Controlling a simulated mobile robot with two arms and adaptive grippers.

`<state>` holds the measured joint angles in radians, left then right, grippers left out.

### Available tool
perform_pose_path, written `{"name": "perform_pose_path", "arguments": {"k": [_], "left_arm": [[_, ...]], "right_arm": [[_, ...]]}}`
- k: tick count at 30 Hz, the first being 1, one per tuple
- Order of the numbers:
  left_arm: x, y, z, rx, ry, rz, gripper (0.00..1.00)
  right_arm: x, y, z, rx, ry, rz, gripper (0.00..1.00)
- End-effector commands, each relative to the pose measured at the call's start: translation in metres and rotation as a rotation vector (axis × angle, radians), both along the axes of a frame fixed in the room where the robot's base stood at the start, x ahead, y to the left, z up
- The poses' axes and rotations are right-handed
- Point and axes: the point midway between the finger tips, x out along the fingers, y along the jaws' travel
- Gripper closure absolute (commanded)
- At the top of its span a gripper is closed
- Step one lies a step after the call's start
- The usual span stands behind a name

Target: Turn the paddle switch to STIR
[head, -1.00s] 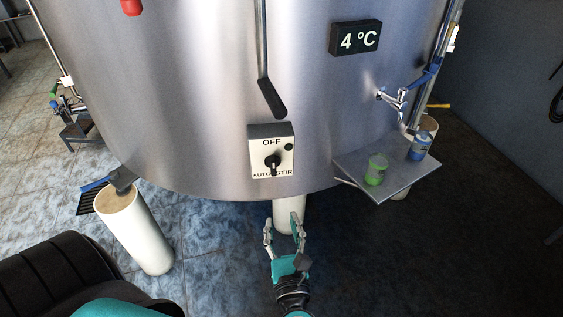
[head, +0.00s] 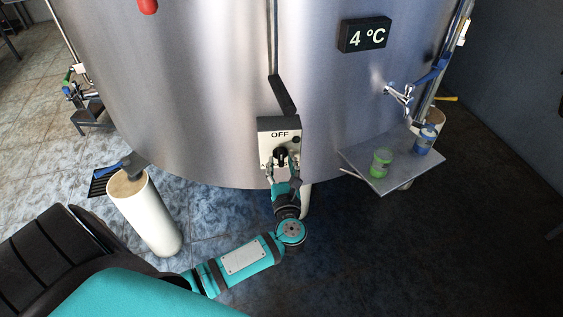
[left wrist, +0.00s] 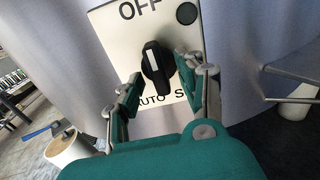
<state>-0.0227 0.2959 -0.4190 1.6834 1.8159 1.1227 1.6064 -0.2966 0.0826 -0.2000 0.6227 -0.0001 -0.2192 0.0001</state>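The switch plate (head: 265,150) is a pale box on the tank's front. OFF shows at its top in the head view, and the left wrist view shows part of AUTO and an S at the bottom. Its black paddle (left wrist: 157,66) stands nearly upright, its white mark on the upper part towards OFF. My left gripper (head: 281,166) is in front of the plate, open, with one finger on each side of the paddle. In the left wrist view (left wrist: 159,72) gaps show beside the paddle; contact cannot be told. My right gripper is out of view.

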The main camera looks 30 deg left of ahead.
Motion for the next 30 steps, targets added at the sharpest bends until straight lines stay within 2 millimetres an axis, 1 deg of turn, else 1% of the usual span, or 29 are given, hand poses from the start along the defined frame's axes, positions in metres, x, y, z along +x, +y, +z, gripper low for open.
{"name": "perform_pose_path", "arguments": {"k": [3,8,15,17,25,30], "left_arm": [[0.0012,0.0010,-0.0004,0.001,0.001,0.000,0.62],[0.0009,0.0009,-0.0005,0.001,0.001,0.000,0.62],[0.0007,0.0007,-0.0004,0.001,0.001,0.000,0.93],[0.0008,0.0006,-0.0004,0.001,0.001,0.000,1.00],[0.0006,0.0006,-0.0003,0.005,0.005,0.000,1.00],[0.0002,0.0010,0.0001,0.036,0.031,0.001,1.00]], "right_arm": [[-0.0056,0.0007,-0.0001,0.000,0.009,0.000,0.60],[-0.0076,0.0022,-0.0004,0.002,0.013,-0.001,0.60],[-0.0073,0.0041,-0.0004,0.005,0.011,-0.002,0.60],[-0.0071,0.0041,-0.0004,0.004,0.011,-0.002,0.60],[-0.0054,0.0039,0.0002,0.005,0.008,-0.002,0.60],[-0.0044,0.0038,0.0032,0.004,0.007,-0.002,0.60]]}}
